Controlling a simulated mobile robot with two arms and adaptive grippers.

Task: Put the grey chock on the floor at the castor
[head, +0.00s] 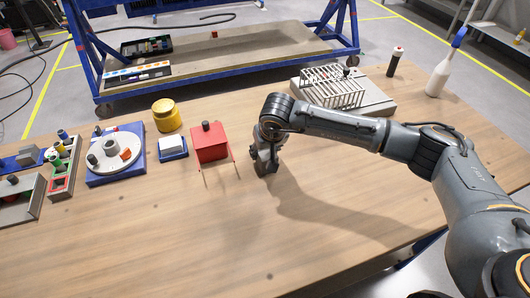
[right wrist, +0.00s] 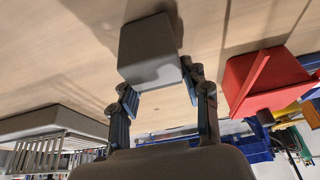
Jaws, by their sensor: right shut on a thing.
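The grey chock (right wrist: 150,48) shows in the right wrist view as a plain grey block between my right gripper's fingers (right wrist: 160,84). The right gripper is shut on it. In the head view the right gripper (head: 266,162) points down over the wooden table, just right of the red box; the chock is mostly hidden there. The blue wheeled rack stands on the floor beyond the table, with a castor (head: 105,110) at its near left corner and another castor (head: 354,61) at its right. My left gripper is not in view.
The red box (head: 210,143), a yellow jar (head: 167,115), a blue rotary jig (head: 116,153) and trays stand left on the table (head: 330,235). A wire rack on a grey base (head: 372,103), a dark bottle (head: 395,62) and a white spray bottle (head: 440,74) stand back right. The table front is clear.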

